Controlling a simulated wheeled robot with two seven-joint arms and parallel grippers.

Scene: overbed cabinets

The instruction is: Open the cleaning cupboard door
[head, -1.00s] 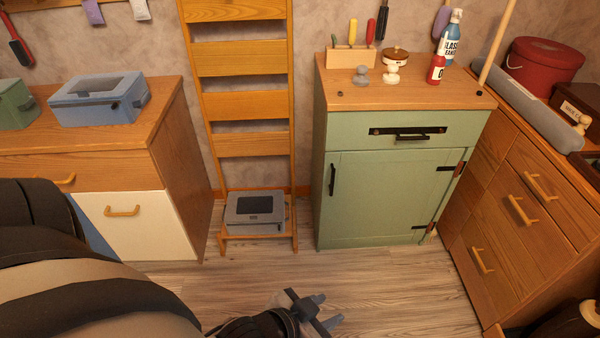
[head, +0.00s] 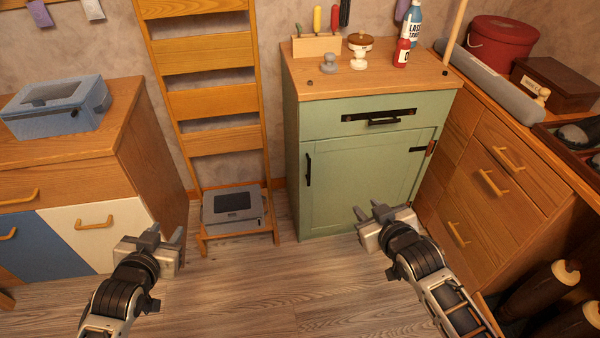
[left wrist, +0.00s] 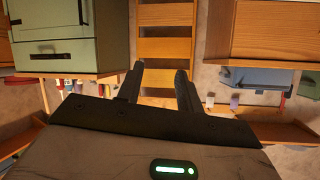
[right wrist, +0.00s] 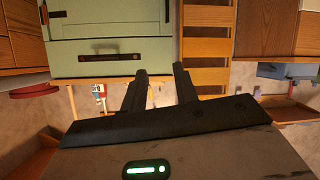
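The green cupboard (head: 340,200) stands at the back centre in the head view, its door closed below a closed drawer (head: 375,115). The door has a black vertical handle (head: 308,170) at its left edge and a black hinge (head: 431,147) at its right. My right gripper (head: 370,215) is low in front of the door, apart from it, with empty, parted fingers. The cupboard also shows upside down in the right wrist view (right wrist: 105,50) and the left wrist view (left wrist: 60,20).
A wooden ladder shelf (head: 212,103) with a grey box (head: 233,211) stands left of the cupboard. A wooden drawer unit (head: 480,180) is close on its right. Bottles and small items stand on the cupboard top. The floor (head: 270,290) between my grippers is clear.

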